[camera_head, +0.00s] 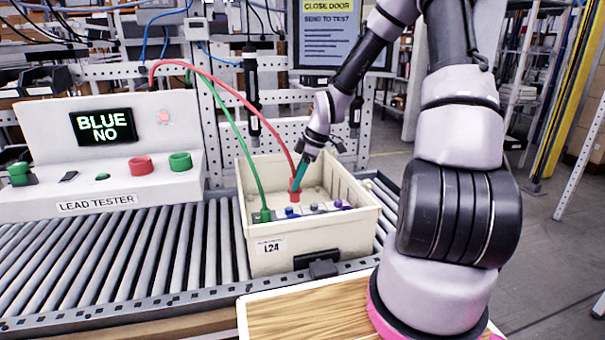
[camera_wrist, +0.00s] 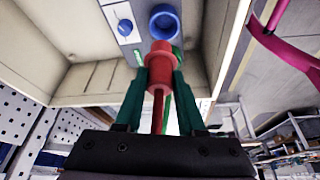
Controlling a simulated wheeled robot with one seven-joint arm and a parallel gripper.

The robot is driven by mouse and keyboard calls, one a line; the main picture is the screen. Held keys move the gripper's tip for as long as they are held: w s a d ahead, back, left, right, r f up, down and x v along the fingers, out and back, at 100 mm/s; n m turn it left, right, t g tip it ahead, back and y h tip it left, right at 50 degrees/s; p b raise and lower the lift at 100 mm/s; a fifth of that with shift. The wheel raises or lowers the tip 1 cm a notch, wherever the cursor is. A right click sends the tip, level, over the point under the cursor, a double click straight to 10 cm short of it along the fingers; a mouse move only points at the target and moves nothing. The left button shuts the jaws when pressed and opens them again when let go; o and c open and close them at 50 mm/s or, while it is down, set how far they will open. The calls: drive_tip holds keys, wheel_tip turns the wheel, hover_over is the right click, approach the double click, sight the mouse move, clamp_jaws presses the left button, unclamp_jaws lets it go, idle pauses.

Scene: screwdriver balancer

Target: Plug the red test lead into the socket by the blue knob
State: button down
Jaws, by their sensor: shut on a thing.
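My gripper (camera_head: 297,182) reaches down into the cream bin (camera_head: 285,235), its teal fingers shut on the red plug (camera_head: 293,194) of the red test lead (camera_head: 232,84). In the wrist view the red plug (camera_wrist: 160,62) sits between the fingers (camera_wrist: 156,88). Its front end appears just below a blue-ringed socket (camera_wrist: 164,22). I cannot tell whether they touch. A blue knob (camera_wrist: 125,27) is beside that ring, to its left. In the head view a small blue knob (camera_head: 289,211) shows on the panel in the bin. The plug's tip is partly hidden there.
A green plug (camera_head: 265,214) with a green lead stands at the panel's left end. The lead tester (camera_head: 100,160) at the left shows "BLUE NO". The bin, labelled L24, stands on the roller conveyor (camera_head: 130,250); its walls surround my gripper.

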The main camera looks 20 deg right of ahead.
sight(297, 201)
drive_tip(key=shift+s+a+f+n, duration=0.15)
drive_tip(key=shift+f+n, duration=0.15)
drive_tip(key=shift+f, duration=2.25)
drive_tip(key=shift+f, duration=2)
drive_tip(key=shift+c, duration=2.2)
unclamp_jaws()
drive_tip(key=w+v, duration=0.1)
drive_tip(key=v, duration=0.9)
drive_tip(key=shift+s+d+r, duration=0.25)
drive_tip(key=shift+s+r, duration=0.15)
